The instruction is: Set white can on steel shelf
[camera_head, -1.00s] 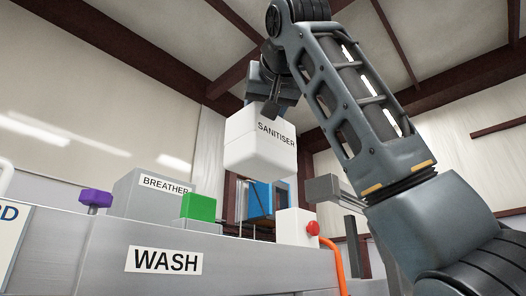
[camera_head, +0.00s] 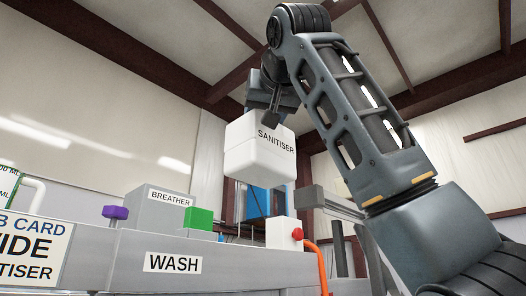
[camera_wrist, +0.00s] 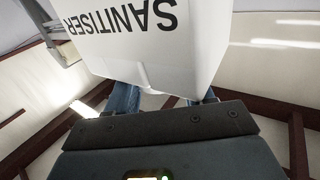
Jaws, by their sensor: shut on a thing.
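The white can (camera_head: 260,150), labelled SANITISER, hangs in the air in the head view, above a grey machine marked WASH. My gripper (camera_head: 270,112) is shut on its top. In the wrist view the can (camera_wrist: 150,50) fills the upper middle with its label upside down, and my gripper (camera_wrist: 160,95) is at its near edge. The fingertips are largely hidden there. I cannot pick out the steel shelf for certain; a grey metal beam (camera_head: 330,200) shows to the right of the can.
The grey WASH machine (camera_head: 110,262) carries a BREATHER box (camera_head: 155,212), a green block (camera_head: 199,218), a purple knob (camera_head: 115,212) and a white box with a red button (camera_head: 297,234). An orange hose (camera_head: 319,262) runs down at its right. A blue part (camera_head: 262,200) stands behind, below the can.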

